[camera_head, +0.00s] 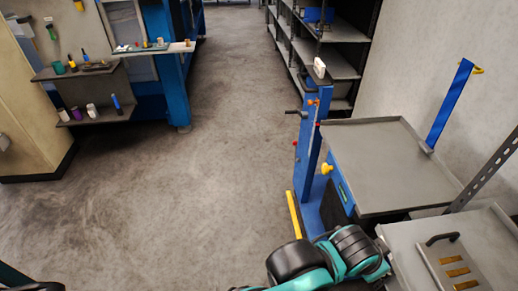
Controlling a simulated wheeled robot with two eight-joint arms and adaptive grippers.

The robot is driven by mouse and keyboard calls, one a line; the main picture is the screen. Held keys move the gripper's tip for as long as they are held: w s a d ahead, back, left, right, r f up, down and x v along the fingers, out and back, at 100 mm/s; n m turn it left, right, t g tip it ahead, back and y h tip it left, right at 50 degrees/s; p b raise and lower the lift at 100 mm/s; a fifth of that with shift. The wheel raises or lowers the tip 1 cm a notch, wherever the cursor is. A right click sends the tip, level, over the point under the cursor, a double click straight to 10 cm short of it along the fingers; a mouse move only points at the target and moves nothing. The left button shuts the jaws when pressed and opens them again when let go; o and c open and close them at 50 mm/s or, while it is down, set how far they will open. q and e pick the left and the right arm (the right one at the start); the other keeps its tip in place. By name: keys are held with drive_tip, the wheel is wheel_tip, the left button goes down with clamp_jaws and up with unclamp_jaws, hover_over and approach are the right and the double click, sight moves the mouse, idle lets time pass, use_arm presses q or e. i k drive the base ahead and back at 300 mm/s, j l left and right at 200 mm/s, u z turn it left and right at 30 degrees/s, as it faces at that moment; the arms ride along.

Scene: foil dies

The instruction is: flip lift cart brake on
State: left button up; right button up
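The lift cart stands at the right in the head view, with a blue upright mast (308,150) and a grey platform (385,165). A yellow knob (326,168) is on the cart's side by the mast. A yellow bar (294,215) runs low at the mast's foot. A black handle (293,112) and small red and orange knobs show near the mast's top. I cannot tell which part is the brake or its state. Part of my arm, teal and black, covers the view below the cart. Neither gripper is in view.
A grey bench (405,238) with a black-handled die plate (452,265) is at the lower right. Dark shelving (345,62) stands behind the cart. A blue workstation (172,80) with tool shelves is at the left. The concrete floor (190,190) between is clear.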

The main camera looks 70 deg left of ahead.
sight(295, 144)
drive_tip(key=u, duration=1.95)
drive_tip(key=i+j+z, duration=0.1)
drive_tip(key=i+j, duration=0.25)
drive_tip(key=i+j+z, duration=0.1)
drive_tip(key=i+j, duration=0.2)
drive_tip(key=j, duration=0.25)
drive_tip(key=i+j+z, duration=0.1)
drive_tip(key=i+j, duration=0.2)
drive_tip(key=j, duration=0.15)
drive_tip(key=i+j+z, duration=0.1)
drive_tip(key=i+j, duration=0.2)
drive_tip(key=j, duration=0.2)
drive_tip(key=i+j+z, duration=0.1)
drive_tip(key=i+j, duration=0.15)
drive_tip(key=j, duration=0.25)
drive_tip(key=i+j+z, duration=0.15)
drive_tip(key=j, duration=0.4)
drive_tip(key=i+j+z, duration=0.1)
drive_tip(key=i+j, duration=0.25)
drive_tip(key=j, duration=0.25)
drive_tip(key=i+j+z, duration=0.1)
drive_tip(key=j, duration=0.45)
drive_tip(key=i, duration=0.1)
